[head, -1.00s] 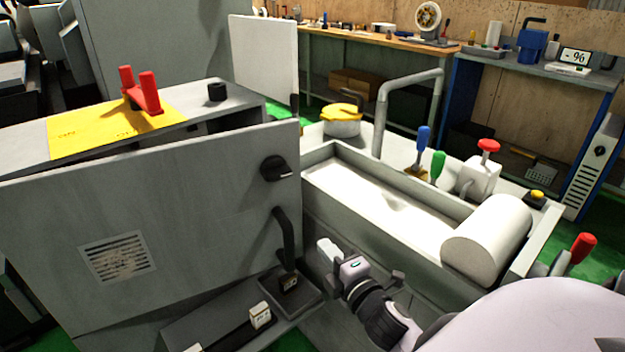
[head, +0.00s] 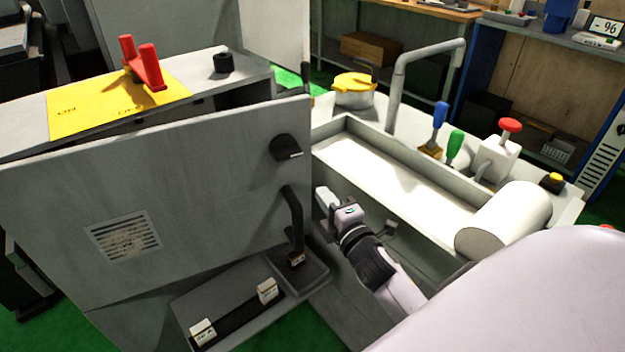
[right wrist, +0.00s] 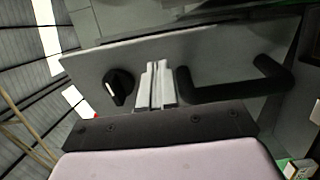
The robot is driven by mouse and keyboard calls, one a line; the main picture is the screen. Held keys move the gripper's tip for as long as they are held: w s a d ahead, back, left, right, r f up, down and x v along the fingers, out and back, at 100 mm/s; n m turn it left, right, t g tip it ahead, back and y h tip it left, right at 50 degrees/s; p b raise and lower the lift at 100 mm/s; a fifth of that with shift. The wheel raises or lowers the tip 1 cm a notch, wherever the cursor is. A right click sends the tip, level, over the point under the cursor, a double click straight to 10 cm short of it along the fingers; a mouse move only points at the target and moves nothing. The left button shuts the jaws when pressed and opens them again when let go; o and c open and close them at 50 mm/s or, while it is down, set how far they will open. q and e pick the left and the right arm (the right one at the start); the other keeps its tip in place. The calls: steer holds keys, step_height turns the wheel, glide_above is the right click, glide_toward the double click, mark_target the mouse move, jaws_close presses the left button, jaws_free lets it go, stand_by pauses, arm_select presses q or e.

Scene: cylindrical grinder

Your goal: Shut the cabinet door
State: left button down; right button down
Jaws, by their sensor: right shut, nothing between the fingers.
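The grey cabinet door (head: 200,180) stands ajar in the head view, with a gap between its top edge and the cabinet body. It has a vent grille, a black knob (head: 287,148) and a black bar handle (head: 293,220) near its right edge. My right gripper (head: 325,198) is shut and empty, just right of the handle and the door's edge. In the right wrist view the shut fingers (right wrist: 155,82) point at the door, between the knob (right wrist: 119,86) and the handle (right wrist: 235,82). I cannot tell whether they touch it. My left gripper is not in view.
A grey trough (head: 400,185) with a white cylinder (head: 503,219) lies right of the gripper. Blue, green and red-topped controls stand behind it. A ledge with small white blocks (head: 267,290) is below the door. A red handle (head: 142,63) stands on the cabinet top.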

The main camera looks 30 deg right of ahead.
mark_target(307, 172)
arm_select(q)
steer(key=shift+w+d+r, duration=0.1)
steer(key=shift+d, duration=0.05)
arm_select(e)
steer(key=w, duration=0.4)
steer(key=w+d, duration=0.1)
steer(key=w, duration=0.1)
steer(key=shift+w, duration=0.3)
